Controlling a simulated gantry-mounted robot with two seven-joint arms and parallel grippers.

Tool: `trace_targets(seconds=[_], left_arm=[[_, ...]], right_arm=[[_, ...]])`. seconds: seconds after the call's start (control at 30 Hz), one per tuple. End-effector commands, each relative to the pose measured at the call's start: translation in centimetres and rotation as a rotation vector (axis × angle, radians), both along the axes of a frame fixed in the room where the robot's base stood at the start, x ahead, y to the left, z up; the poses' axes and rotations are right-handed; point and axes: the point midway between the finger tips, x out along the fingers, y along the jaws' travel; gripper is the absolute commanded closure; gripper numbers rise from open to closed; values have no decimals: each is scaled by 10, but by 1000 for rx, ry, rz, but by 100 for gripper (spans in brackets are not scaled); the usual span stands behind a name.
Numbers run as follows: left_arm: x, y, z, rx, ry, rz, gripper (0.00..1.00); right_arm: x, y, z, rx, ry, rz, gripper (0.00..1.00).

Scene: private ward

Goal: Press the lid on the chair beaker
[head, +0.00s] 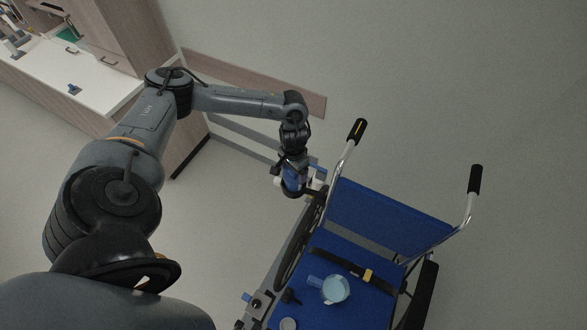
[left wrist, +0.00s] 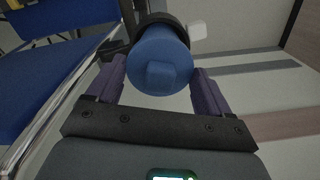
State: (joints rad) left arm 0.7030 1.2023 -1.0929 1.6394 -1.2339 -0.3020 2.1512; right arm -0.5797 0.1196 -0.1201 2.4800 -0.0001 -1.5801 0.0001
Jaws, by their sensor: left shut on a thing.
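My left gripper (head: 296,184) is beside the wheelchair's left push handle, above floor level. It is shut on a blue cylinder (left wrist: 160,52), which sits between its purple fingers in the left wrist view and has a squarish knob on its near end. A black band rings the cylinder's far part; whether it stands in a holder I cannot tell. A pale blue beaker (head: 336,290) with a side handle is on the wheelchair seat, well apart from the gripper. A small round pale disc (head: 288,324), perhaps a lid, lies nearer the bottom edge. My right gripper is not in view.
The wheelchair has a blue seat and backrest (head: 390,222), two push handles and a black strap with a yellow buckle (head: 367,274). A white counter (head: 70,80) stands at upper left. Open floor lies left of the chair.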

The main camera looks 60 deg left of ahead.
Motion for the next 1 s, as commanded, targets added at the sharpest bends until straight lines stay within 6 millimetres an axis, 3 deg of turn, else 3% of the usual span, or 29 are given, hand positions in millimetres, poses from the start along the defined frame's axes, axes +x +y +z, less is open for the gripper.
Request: trace_targets(seconds=[0.57,0.6,0.67,0.7,1.0], left_arm=[[-1,0,-11,0,1,-1,56],[0,0,-10,0,1,-1,13],[0,0,-10,0,1,-1,4],[0,0,-10,0,1,-1,0],[0,0,-7,-1,0,-1,0]], right_arm=[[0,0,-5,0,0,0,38],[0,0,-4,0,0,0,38],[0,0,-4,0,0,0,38],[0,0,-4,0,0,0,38],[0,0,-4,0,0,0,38]])
